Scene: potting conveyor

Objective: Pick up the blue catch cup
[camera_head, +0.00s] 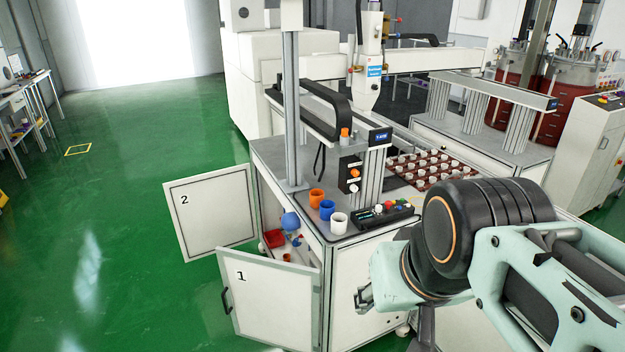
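The blue catch cup (327,210) stands upright on the grey top of the potting station, near its front left edge. It is between an orange cup (316,199) behind it and a white cup (339,224) in front of it. My arm comes in from the right. Its end, my gripper (363,298), shows small and partly hidden at the lower middle, in front of the cabinet and lower in the picture than the cups. It is apart from the blue cup. I cannot make out whether its fingers are open or shut.
Cabinet doors 1 (268,295) and 2 (213,212) stand open. Inside are a blue round object (291,221) and a red bin (274,239). A black control panel (384,215) lies right of the cups. An upright post (291,110) stands behind them. The green floor at left is mostly clear.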

